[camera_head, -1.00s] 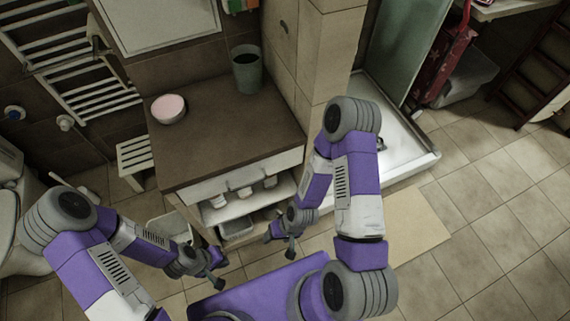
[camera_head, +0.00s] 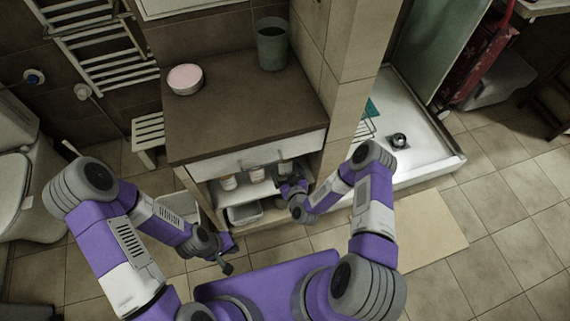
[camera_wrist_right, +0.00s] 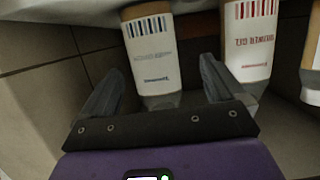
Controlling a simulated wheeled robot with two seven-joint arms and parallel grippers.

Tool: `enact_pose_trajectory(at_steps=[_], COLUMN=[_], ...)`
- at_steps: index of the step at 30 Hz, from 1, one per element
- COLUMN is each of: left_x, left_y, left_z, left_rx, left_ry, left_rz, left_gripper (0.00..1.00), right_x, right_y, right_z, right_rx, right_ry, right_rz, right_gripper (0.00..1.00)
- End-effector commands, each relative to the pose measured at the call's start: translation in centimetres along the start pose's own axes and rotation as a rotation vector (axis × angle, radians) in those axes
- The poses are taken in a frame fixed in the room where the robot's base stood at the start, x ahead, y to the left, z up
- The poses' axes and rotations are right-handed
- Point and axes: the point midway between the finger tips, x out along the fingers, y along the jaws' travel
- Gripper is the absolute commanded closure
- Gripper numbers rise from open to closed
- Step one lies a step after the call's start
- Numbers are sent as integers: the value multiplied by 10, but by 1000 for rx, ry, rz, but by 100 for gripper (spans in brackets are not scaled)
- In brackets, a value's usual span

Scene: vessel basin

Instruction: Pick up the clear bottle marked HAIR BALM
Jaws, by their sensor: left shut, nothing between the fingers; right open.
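Bottles with white labels stand on the open shelf under the counter, at the left (camera_head: 228,183), middle (camera_head: 257,175) and right (camera_head: 284,168) in the head view. In the right wrist view they appear upside down. A bottle with a blue barcode (camera_wrist_right: 152,55) lies between the fingers of my open right gripper (camera_wrist_right: 158,78); its small print is too blurred to read surely as HAIR BALM. A red-barcoded bottle (camera_wrist_right: 249,42) is to its right, and another bottle is cut off at the edge (camera_wrist_right: 312,60). My right gripper (camera_head: 291,186) is at the shelf front. My left gripper (camera_head: 228,258) is shut and empty, low beside the cabinet.
The cabinet's brown countertop (camera_head: 230,105) is above the bottles, with a pink-topped round tin (camera_head: 185,78) and a grey-green cup (camera_head: 272,43) on it. A bin (camera_head: 245,212) sits below the shelf. A tiled pillar (camera_head: 345,80) stands right of the cabinet.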

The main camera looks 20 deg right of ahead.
Motion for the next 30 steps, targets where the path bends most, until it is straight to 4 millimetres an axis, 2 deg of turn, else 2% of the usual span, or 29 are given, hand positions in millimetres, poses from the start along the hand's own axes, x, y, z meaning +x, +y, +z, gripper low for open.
enact_pose_trajectory(at_steps=[6, 9, 18, 20, 30], left_x=[20, 23, 23, 23, 23], left_y=[-7, -9, -9, -9, -9], left_z=[-1, -1, -1, -1, -1], left_rx=[0, 0, 0, 0, 0], left_ry=[0, 0, 0, 0, 0], left_rz=[0, 0, 0, 0, 0], left_gripper=[100, 100, 100, 100, 100], right_x=[33, 45, 50, 49, 49], right_y=[8, 7, 7, 7, 7], right_z=[5, 4, 2, 2, 2], right_rx=[0, 0, 1, 1, 1], right_ry=[2, 0, -2, -2, -3], right_rz=[2, 1, -1, -1, -1], right_gripper=[5, 5, 5, 12, 64])
